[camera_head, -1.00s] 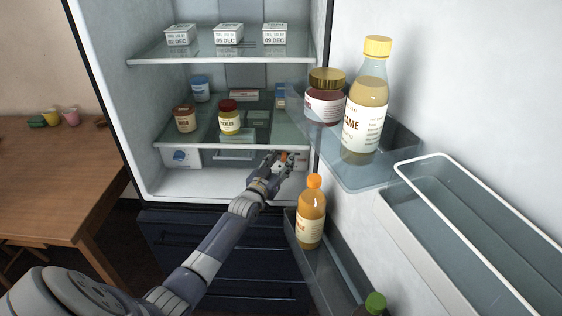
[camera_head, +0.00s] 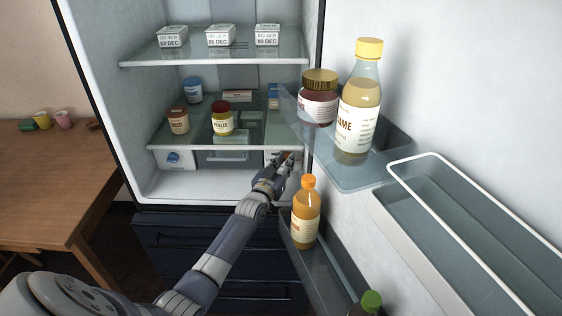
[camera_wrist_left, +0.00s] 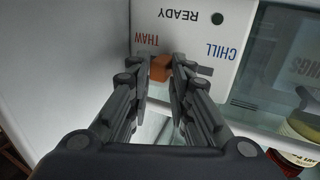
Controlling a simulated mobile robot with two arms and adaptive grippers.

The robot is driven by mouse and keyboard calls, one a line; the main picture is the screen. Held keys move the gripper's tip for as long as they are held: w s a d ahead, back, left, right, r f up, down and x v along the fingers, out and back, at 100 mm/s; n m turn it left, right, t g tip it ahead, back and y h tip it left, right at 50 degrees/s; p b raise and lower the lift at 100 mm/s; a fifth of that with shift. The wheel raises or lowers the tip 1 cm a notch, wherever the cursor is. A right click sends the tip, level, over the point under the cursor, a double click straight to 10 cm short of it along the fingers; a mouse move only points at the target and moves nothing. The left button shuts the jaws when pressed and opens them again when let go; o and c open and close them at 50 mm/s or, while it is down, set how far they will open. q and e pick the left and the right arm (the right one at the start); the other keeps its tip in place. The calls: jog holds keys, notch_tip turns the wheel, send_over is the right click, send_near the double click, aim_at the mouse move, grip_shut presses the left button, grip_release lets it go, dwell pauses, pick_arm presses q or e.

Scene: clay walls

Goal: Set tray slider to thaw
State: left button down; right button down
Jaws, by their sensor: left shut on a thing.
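The white slider panel (camera_wrist_left: 190,25) shows upside down in the left wrist view, with red THAW at left, blue CHILL at right and READY between them. The orange slider knob (camera_wrist_left: 161,68) sits beside THAW. The dark slot shows on its CHILL side. My left gripper (camera_wrist_left: 160,72) is shut on the knob, one finger on each side. In the head view the left gripper (camera_head: 287,162) reaches the panel under the lower glass shelf, at its right end, and mostly hides the panel and knob. My right gripper is not in view.
The open fridge door stands at right, its bins holding a jar (camera_head: 319,98), a tall bottle (camera_head: 358,118) and an orange bottle (camera_head: 306,215) close beside my left forearm. The fridge floor (camera_head: 205,186) is clear. A wooden table (camera_head: 60,180) stands at left.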

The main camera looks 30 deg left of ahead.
pick_arm(q)
jog(key=c, duration=1.6)
grip_release()
jog(key=shift+d, duration=0.15)
jog(key=shift+o, duration=0.8)
jog(key=shift+w+d, duration=0.1)
jog(key=shift+w, duration=0.1)
jog(key=shift+s, duration=0.15)
jog(key=shift+s, duration=0.6)
jog(key=s+d, duration=0.1)
jog(key=s, duration=0.9)
jog(key=shift+s+d, duration=0.2)
jog(key=shift+d, duration=0.2)
